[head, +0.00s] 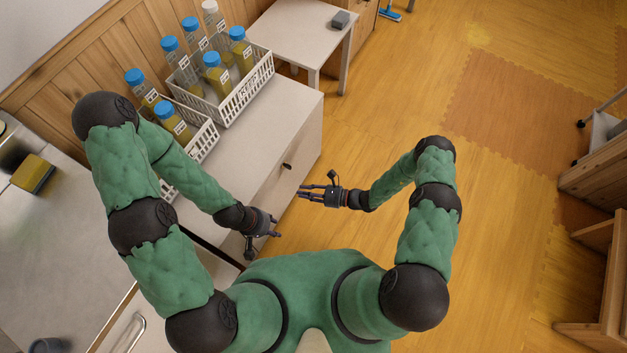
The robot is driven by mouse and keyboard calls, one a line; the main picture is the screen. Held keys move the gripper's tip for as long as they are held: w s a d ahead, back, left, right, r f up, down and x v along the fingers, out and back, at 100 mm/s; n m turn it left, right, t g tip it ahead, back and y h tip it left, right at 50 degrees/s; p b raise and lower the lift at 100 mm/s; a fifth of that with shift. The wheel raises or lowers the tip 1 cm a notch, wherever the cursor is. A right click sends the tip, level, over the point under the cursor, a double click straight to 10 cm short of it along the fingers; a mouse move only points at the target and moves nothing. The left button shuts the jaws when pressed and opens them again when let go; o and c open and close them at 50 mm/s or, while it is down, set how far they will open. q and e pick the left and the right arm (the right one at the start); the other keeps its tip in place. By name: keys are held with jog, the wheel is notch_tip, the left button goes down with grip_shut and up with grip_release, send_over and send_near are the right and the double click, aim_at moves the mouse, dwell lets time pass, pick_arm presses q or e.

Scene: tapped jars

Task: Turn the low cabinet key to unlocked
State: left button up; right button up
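The low cabinet (256,150) is the pale unit with the jar baskets on top. A small dark fitting (287,166) sits on its front face. I cannot tell whether this is the key or a handle, nor how it is turned. My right gripper (315,182) is just to the right of the cabinet front and below the fitting in the picture, with its fingers toward the cabinet. It is apart from the fitting and looks open and empty. My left gripper (263,246) is by the cabinet's near lower end, open and empty.
Two white baskets (262,82) hold several blue-capped jars (218,75) on the cabinet. A pale table (300,28) with a grey block (340,19) stands beyond. A metal counter (50,240) with a yellow sponge (33,174) is at left. The wooden floor (440,70) at right is mostly clear.

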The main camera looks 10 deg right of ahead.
aim_at(291, 168)
jog(key=w+d+f+m+t, duration=0.1)
jog(key=w+d+m+t, duration=0.25)
jog(key=w+t, duration=0.2)
jog(key=shift+h, duration=0.4)
jog(key=shift+b+x, duration=0.6)
jog(key=shift+x, duration=3.3)
jog(key=shift+f, duration=0.2)
jog(key=shift+w+a, duration=0.1)
jog(key=shift+w, duration=0.05)
